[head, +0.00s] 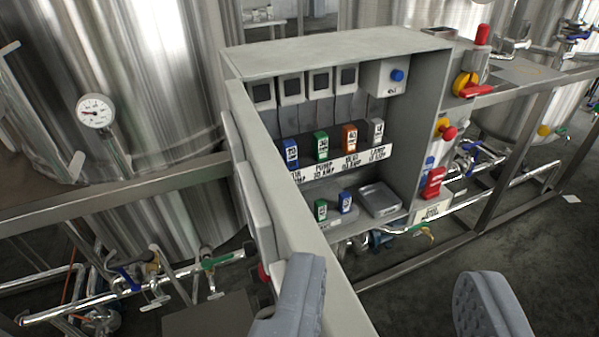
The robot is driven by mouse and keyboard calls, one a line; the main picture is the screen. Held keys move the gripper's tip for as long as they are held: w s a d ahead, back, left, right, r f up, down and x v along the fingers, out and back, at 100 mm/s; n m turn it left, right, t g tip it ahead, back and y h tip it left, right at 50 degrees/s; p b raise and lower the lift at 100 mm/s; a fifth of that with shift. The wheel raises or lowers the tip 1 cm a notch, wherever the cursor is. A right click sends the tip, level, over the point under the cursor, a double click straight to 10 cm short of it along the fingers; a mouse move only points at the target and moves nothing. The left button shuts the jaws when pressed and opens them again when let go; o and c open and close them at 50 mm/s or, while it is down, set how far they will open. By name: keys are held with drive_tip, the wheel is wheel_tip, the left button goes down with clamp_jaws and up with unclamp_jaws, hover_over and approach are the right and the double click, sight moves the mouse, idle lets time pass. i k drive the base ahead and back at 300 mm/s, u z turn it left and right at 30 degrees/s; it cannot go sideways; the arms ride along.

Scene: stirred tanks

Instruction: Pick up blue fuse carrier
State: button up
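Two blue fuse carriers show in the head view, inside an open grey cabinet. One blue fuse carrier (290,153) sits at the left end of the upper labelled row. Another blue fuse carrier (345,202) stands on the lower shelf, just right of a green one (320,210). My gripper (395,300) is at the bottom edge of the view, its two grey padded fingers wide apart with nothing visible between them. It is in front of the cabinet and apart from both blue carriers. The left finger overlaps the cabinet's door edge in the picture.
Green (321,145), orange (350,137) and grey (376,131) carriers fill the upper row. A grey tray (378,199) lies at the lower shelf's right. The open cabinet door (290,215) juts toward me on the left. Pipes and rails flank the cabinet.

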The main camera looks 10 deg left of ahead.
sight(290, 149)
drive_tip(key=z, duration=1.5)
drive_tip(key=i, duration=1.3)
drive_tip(key=u, duration=2)
drive_tip(key=k, duration=0.55)
drive_tip(key=u, duration=0.15)
drive_tip(key=i, duration=0.4)
drive_tip(key=z, duration=0.05)
